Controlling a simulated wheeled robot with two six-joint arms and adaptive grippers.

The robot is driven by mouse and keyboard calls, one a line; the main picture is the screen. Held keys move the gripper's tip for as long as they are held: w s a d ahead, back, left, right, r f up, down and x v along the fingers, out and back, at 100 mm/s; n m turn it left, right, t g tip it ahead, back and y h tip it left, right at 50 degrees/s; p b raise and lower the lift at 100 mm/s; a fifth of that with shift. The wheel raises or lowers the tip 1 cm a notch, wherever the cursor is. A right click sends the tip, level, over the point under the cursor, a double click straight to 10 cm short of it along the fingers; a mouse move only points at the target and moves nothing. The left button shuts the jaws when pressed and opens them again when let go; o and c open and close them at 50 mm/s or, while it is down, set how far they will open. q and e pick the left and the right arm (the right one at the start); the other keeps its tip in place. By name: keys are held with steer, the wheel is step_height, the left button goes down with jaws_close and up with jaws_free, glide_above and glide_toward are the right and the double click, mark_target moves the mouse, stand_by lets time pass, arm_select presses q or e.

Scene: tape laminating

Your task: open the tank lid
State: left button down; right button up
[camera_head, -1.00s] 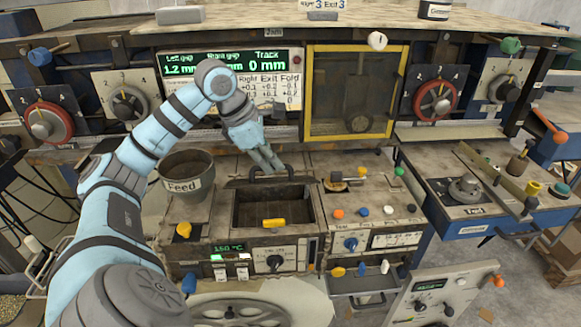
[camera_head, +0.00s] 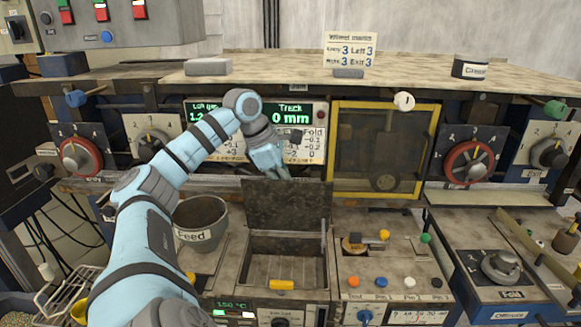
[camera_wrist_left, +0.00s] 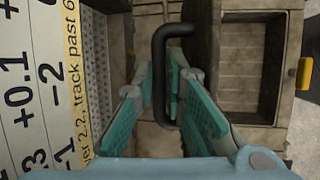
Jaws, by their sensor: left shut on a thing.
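The tank (camera_head: 240,272) is a worn metal box with a yellow latch (camera_head: 281,285) on its front. Its lid (camera_head: 285,205) is a dark plate standing raised at the back of the opening, so the inside shows. My left gripper (camera_head: 280,174) is at the lid's top edge. In the left wrist view, the black lid handle (camera_wrist_left: 172,30) passes between the fingers of my left gripper (camera_wrist_left: 162,80), which is shut on it. The tank's open inside (camera_wrist_left: 255,70) shows at right. My right gripper is out of view.
The feed pot (camera_head: 201,218) stands left of the tank. A panel with coloured knobs (camera_head: 395,262) is on the right. Behind the lid are the display (camera_head: 292,112) and a yellow-framed window (camera_head: 378,150), close to my left arm.

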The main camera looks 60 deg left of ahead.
arm_select(q)
steer(key=shift+w+a, duration=0.2)
steer(key=shift+a, duration=0.2)
steer(key=c, duration=1.8)
jaws_free()
steer(key=shift+w, duration=0.1)
steer(key=shift+o, duration=0.7)
steer(key=shift+w+a+f, duration=0.3)
steer(key=shift+w+f, duration=0.05)
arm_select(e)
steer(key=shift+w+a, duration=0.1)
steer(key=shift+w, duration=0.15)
arm_select(q)
steer(key=shift+w, duration=0.1)
